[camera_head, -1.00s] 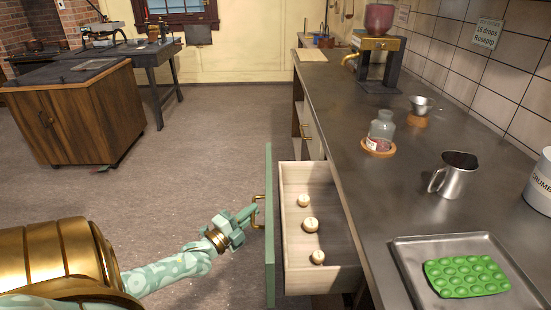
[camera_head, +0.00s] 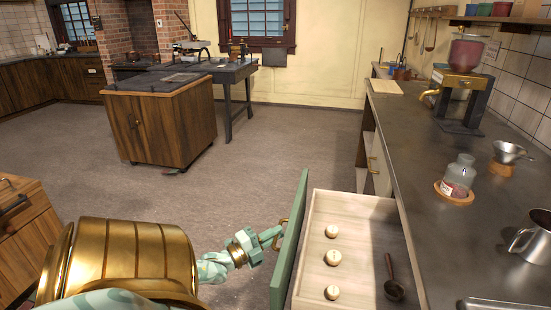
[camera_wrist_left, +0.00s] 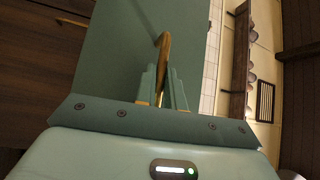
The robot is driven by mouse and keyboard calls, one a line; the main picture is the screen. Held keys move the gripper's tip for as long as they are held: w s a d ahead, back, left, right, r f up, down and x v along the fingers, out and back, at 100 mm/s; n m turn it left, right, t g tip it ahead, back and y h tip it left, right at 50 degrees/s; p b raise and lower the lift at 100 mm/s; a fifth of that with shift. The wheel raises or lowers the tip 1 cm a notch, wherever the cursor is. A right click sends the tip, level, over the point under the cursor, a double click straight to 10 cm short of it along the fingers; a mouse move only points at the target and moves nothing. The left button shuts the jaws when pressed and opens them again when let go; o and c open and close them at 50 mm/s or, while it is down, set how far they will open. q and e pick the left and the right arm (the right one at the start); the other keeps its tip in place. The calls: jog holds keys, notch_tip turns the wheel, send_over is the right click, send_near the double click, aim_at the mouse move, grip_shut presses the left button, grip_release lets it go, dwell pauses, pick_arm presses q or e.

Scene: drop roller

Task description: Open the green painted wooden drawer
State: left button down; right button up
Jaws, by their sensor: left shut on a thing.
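The green-fronted wooden drawer (camera_head: 291,241) stands pulled out from under the counter, its pale wooden inside showing. Several small round cream knobs lie in it in a row, with a dark ladle or spoon (camera_head: 393,284) at its right side. My left gripper (camera_head: 277,237) is at the outer face of the drawer front, shut on its brass handle (camera_wrist_left: 162,55). The left wrist view shows the fingers (camera_wrist_left: 161,90) around the handle against the green panel. My right gripper is not in view.
The grey counter (camera_head: 436,210) runs along the right, holding a glass jar (camera_head: 459,176), a metal mug (camera_head: 533,237) and a stand with a red vessel (camera_head: 465,85). A wooden cabinet (camera_head: 165,120) stands across the room.

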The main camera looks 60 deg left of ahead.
pick_arm(q)
jog(key=c, duration=1.5)
grip_release()
jog(key=shift+f, duration=0.15)
jog(key=s+d+f+p, duration=0.1)
jog(key=s+f+p, duration=0.1)
jog(key=s, duration=1.4)
jog(key=shift+d, duration=0.2)
jog(key=shift+s, duration=0.1)
